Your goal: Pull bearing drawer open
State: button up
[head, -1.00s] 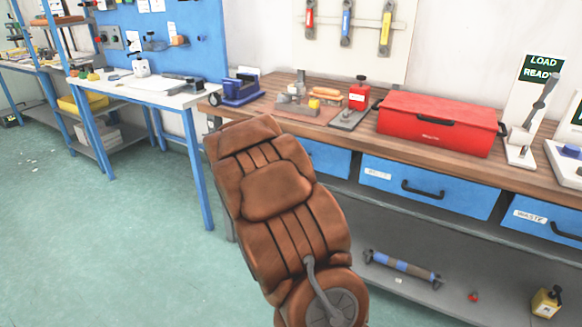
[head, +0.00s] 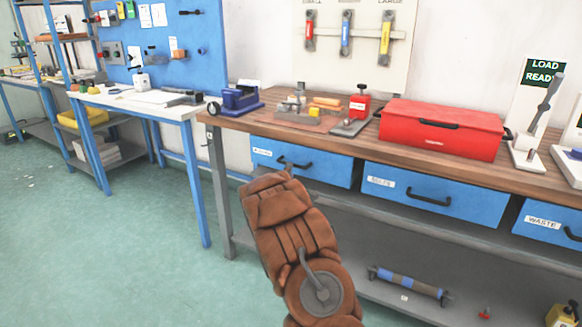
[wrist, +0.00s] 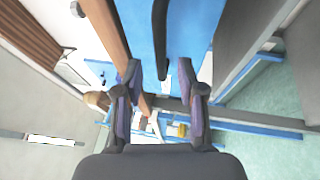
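The left blue drawer (head: 325,172) sits under the wooden bench top and looks closed. Its small white label is too blurred to read. Its black handle (head: 293,163) shows just above the end of my brown-covered arm, which hides part of the drawer's lower left. In the wrist view, a blue drawer front (wrist: 185,30) fills the top middle, with a black handle (wrist: 160,40) lying ahead between the lines of the fingers. My gripper (wrist: 160,78) is open and empty, its two fingers apart. I cannot tell whether it touches the handle. The head view hides the fingers behind my arm.
A middle blue drawer (head: 432,195) and a right drawer labelled WASTE (head: 548,228) look closed. A red toolbox (head: 440,130) and a blue vise (head: 238,98) stand on the bench top (head: 285,128). A striped roller (head: 408,283) lies on the lower shelf. The floor at left is clear.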

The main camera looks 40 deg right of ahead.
jog(key=shift+x, duration=2.45)
jog(key=shift+f, duration=0.1)
grip_shut()
